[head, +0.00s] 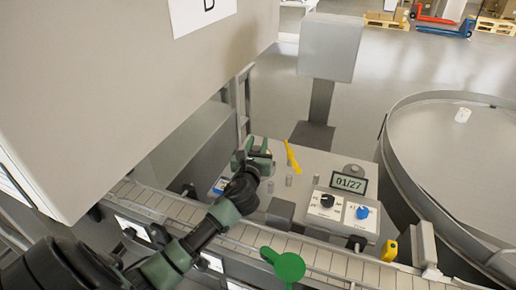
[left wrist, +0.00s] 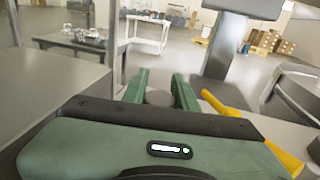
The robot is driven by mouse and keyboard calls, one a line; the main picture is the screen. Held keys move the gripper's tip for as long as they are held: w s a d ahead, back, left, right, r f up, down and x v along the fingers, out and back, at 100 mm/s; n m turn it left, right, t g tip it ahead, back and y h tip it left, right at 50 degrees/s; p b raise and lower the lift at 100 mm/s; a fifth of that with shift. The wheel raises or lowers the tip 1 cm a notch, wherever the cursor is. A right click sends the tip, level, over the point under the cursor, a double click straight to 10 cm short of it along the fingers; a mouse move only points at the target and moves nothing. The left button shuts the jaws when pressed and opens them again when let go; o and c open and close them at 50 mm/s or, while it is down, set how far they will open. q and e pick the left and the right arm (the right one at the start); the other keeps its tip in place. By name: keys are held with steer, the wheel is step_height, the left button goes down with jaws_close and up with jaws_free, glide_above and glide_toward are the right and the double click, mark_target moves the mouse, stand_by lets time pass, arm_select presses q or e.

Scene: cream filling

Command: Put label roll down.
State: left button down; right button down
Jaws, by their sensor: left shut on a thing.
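My left gripper (head: 260,158) reaches over the grey machine top, beside a yellow stick (head: 291,156). In the left wrist view its two green fingers (left wrist: 160,92) are shut on a grey rounded thing (left wrist: 160,98), which I take to be the label roll. Most of the roll is hidden by the gripper, and I cannot tell whether it touches the surface below. My right gripper is in neither view.
Short grey pegs (head: 289,181) stand near the gripper. A control box (head: 340,212) with knobs and a 01/27 display (head: 348,184) lies to the right. A conveyor (head: 250,236) runs in front. A large round table (head: 440,150) bears a small white cylinder (head: 462,115).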

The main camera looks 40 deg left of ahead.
arm_select(q)
steer(key=shift+w+f, duration=0.1)
steer(key=shift+f, duration=0.65)
